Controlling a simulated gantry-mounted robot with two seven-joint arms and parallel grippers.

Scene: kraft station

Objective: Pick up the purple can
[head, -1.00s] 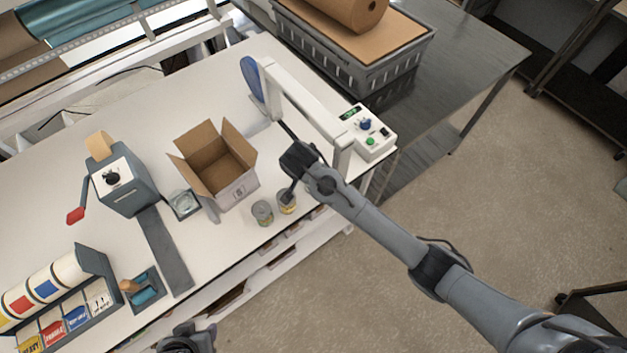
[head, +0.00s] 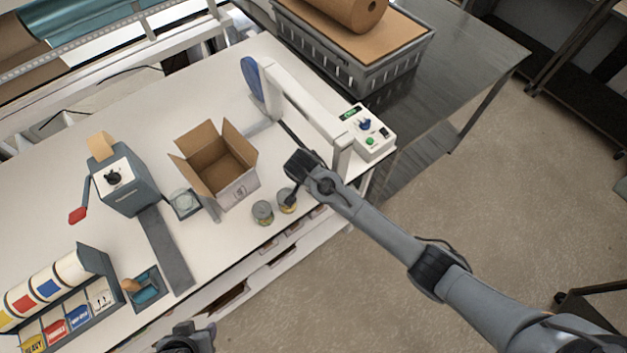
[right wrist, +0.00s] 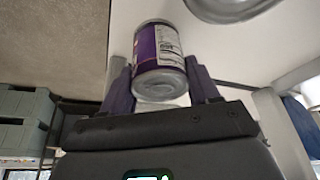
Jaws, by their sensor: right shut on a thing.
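The purple can (right wrist: 158,60) sits between the two fingers of my right gripper (right wrist: 160,88) in the right wrist view. It has a purple label with printed text and a bare metal end. My right gripper is shut on it. In the head view my right gripper (head: 291,190) points down at this can (head: 287,203) near the front edge of the table, and the fingers partly hide it. I cannot tell whether the can is clear of the tabletop. My left gripper (head: 190,338) is at the bottom edge, away from the cans, and its jaws cannot be made out.
A second can (head: 262,213) stands just left of the held one. An open cardboard box (head: 233,188) is behind them. A sealer with a control box (head: 368,135) stands at the right. A tape dispenser (head: 125,185) and label rolls (head: 45,290) are at the left.

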